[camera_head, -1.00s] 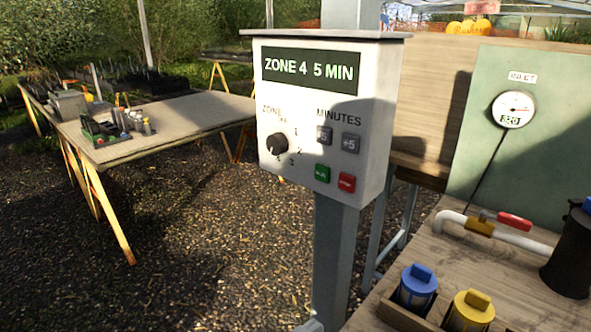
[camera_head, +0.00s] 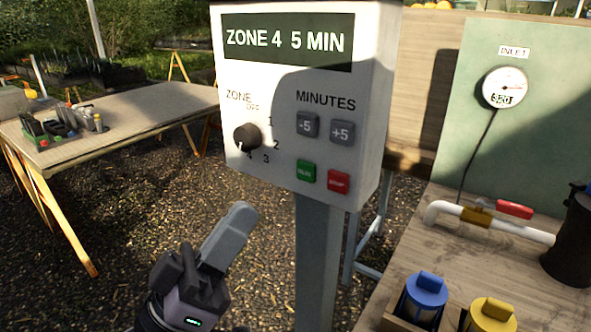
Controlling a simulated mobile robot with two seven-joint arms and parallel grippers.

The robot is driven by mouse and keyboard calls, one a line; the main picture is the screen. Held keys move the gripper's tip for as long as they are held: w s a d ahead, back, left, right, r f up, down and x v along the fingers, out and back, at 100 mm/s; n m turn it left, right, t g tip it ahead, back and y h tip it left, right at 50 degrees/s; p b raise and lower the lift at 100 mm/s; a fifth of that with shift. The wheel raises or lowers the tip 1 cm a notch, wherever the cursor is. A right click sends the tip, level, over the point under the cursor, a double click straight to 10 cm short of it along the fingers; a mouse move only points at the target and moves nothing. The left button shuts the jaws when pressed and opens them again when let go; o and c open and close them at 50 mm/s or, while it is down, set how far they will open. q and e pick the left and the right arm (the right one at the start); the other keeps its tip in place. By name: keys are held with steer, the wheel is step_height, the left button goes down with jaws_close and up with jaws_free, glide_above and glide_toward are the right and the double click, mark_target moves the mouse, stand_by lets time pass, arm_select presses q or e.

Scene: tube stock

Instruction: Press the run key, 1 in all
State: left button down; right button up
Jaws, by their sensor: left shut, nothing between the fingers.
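The white control box (camera_head: 285,85) stands on a grey post in the middle of the head view. Its display (camera_head: 287,41) reads "ZONE 4 5 MIN". The green run key (camera_head: 306,171) is at the lower part of its face, left of the red stop key (camera_head: 338,182). The black zone knob (camera_head: 247,137) is at the left, near the 4. My left gripper (camera_head: 240,218) is shut and empty, below and left of the run key, apart from the box. My right gripper is not in view.
The grey -5 key (camera_head: 308,124) and +5 key (camera_head: 342,132) sit above the run and stop keys. The grey post (camera_head: 316,260) is right of my left gripper. A wooden bench (camera_head: 400,255) with a pipe (camera_head: 520,228) and blue and yellow capped filters stands at right.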

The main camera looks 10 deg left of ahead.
mark_target(306, 172)
arm_select(q)
steer(key=w+d, duration=0.3)
steer(key=w, duration=0.5)
steer(key=shift+w+b, duration=0.15)
steer(key=shift+b, duration=0.15)
stand_by(2.1)
steer(key=shift+w+d, duration=0.2)
steer(key=shift+w, duration=0.2)
steer(key=shift+w+d, duration=0.1)
steer(key=shift+w, duration=0.2)
stand_by(0.5)
steer(key=shift+s, duration=0.15)
steer(key=shift+s+a+p, duration=0.25)
steer(key=shift+s+p, duration=0.1)
steer(key=shift+s, duration=0.25)
